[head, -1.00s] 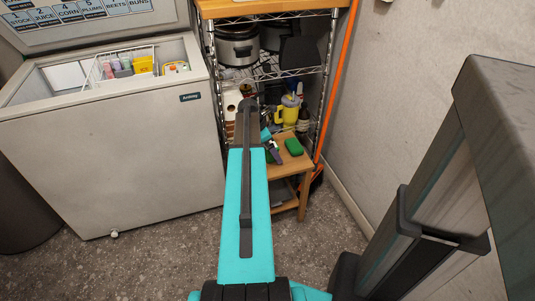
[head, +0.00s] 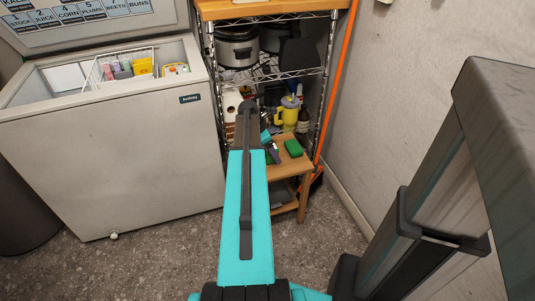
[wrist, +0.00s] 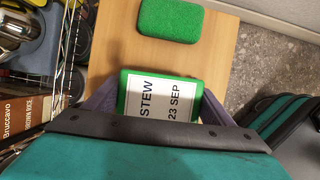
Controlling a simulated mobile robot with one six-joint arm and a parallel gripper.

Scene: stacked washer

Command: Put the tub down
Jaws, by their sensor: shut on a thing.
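The tub (wrist: 160,93) is green with a white label reading "STEW 23 SEP". In the wrist view it sits between the two fingers of my gripper (wrist: 158,104), which is shut on it. It is over the wooden top of a small stand (wrist: 112,40); I cannot tell whether it touches the top. In the head view my arm hides most of the gripper and tub; the stand (head: 304,166) shows below the shelves.
A green sponge-like block (wrist: 170,20) lies on the stand, just beyond the tub. A wire rack (head: 322,70) with a yellow jug (head: 288,113) stands behind. An open chest freezer (head: 110,150) is at left. A wall is at right.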

